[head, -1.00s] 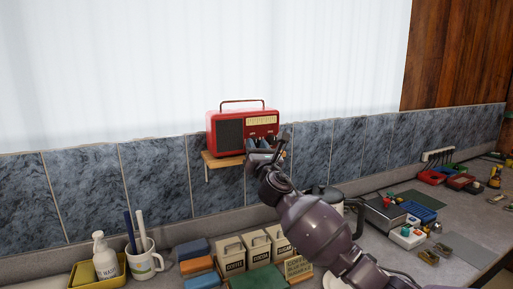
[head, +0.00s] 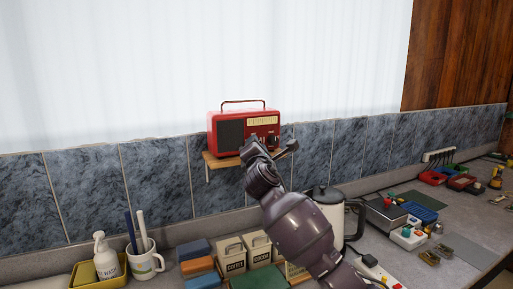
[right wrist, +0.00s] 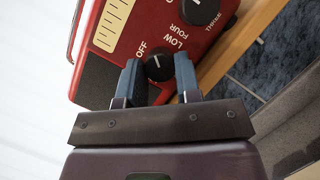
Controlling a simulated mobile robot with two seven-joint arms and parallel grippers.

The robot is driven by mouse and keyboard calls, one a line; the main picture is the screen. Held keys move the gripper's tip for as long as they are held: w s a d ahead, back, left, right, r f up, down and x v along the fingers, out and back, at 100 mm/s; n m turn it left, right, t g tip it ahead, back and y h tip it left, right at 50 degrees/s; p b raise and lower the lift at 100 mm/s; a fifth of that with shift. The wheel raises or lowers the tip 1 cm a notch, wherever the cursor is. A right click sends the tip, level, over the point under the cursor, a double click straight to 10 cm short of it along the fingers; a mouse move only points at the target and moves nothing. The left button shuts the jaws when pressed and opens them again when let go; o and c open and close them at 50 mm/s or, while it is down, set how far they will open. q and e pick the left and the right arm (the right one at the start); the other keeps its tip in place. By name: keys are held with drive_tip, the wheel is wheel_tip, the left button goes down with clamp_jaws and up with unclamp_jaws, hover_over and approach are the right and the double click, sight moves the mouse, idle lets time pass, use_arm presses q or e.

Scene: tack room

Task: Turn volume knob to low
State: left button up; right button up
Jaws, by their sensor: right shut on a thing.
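The red radio (head: 243,128) stands on a small wooden wall shelf (head: 222,161). In the right wrist view the radio's red face (right wrist: 160,28) fills the top. The black volume knob (right wrist: 158,68) lies between the two blue fingers of my right gripper (right wrist: 158,75), which is shut on it. The knob's white mark points up, between the printed OFF (right wrist: 141,51) and LOW (right wrist: 174,42). In the head view my right gripper (head: 268,147) is at the radio's lower right front, and the held knob is mostly hidden there. My left gripper is out of view.
A second black knob (right wrist: 199,10) is close by on the radio. Below the shelf, the counter holds canisters (head: 231,255), a kettle (head: 328,211), a mug (head: 145,262) and a pump bottle (head: 104,255). A tiled wall (head: 160,185) is behind.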

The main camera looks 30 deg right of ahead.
drive_tip(key=shift+r+m+g+y, duration=0.1)
drive_tip(key=shift+m+g, duration=0.55)
drive_tip(key=shift+m, duration=0.95)
drive_tip(key=shift+r+m+g+y, duration=0.1)
drive_tip(key=shift+m+g, duration=0.6)
drive_tip(key=shift+m, duration=0.9)
drive_tip(key=shift+r+m+g+y, duration=0.1)
drive_tip(key=shift+m+g, duration=0.55)
drive_tip(key=shift+m, duration=0.95)
drive_tip(key=o, duration=0.9)
drive_tip(key=shift+o, duration=0.2)
drive_tip(key=b+v, duration=0.1)
drive_tip(key=v, duration=0.9)
drive_tip(key=shift+s+a+b, duration=0.15)
drive_tip(key=shift+s+b, duration=0.25)
